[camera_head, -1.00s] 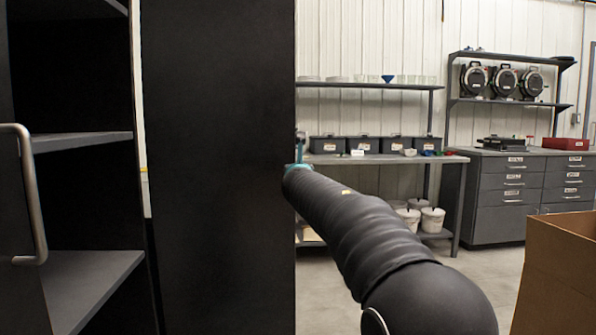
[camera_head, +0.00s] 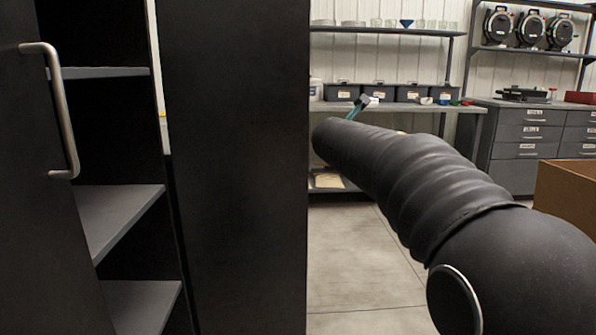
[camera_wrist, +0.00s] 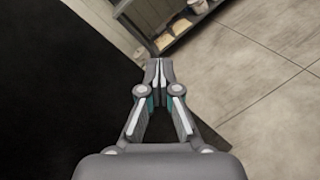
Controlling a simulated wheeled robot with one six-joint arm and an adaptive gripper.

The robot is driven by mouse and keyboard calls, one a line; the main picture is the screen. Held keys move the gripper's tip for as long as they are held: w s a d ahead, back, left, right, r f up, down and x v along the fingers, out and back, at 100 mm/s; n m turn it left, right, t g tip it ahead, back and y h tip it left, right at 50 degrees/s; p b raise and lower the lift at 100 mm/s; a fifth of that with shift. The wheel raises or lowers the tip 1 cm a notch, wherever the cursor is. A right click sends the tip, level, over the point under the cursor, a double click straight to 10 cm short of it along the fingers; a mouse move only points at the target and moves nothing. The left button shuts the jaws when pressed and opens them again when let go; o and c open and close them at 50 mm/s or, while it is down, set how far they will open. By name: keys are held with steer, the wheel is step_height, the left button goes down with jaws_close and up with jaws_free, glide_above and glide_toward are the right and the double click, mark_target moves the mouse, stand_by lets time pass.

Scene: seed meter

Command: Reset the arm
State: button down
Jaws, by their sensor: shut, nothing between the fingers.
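My gripper shows in the wrist view (camera_wrist: 158,70) with its two fingertips together and nothing between them. In the head view my gripper (camera_head: 362,102) is small and partly hidden behind the end of my dark sleeved arm, which reaches forward from the lower right. It is in front of the far workbench in the picture and just right of the black cabinet (camera_head: 235,170). The wrist view looks down past the fingers at the pale floor, with a dark surface filling the left side.
The open cabinet has grey shelves (camera_head: 125,215) and a door with a metal handle (camera_head: 65,110) at left. A workbench (camera_head: 470,108) with dark bins stands behind. Grey drawers (camera_head: 520,150) and a cardboard box (camera_head: 565,200) are at right. Floor (camera_head: 365,270) beside the cabinet is clear.

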steer(key=s+d+f+m+g+h, duration=0.1)
steer(key=s+d+f+m+g, duration=0.25)
steer(key=s+f+m, duration=0.5)
steer(key=s+d+f+m+g, duration=0.3)
steer(key=s+f+m+g, duration=0.1)
steer(key=s+f+m, duration=0.5)
steer(key=s+f+m+g+y, duration=0.1)
steer(key=s+f+m, duration=0.3)
steer(key=s, duration=1)
steer(key=s+a+f+m+g+y, duration=0.1)
steer(key=s+f+m, duration=0.4)
steer(key=s, duration=1)
steer(key=shift+s+f+g+y, duration=0.2)
steer(key=shift+f+g+y, duration=0.45)
steer(key=shift+y, duration=0.15)
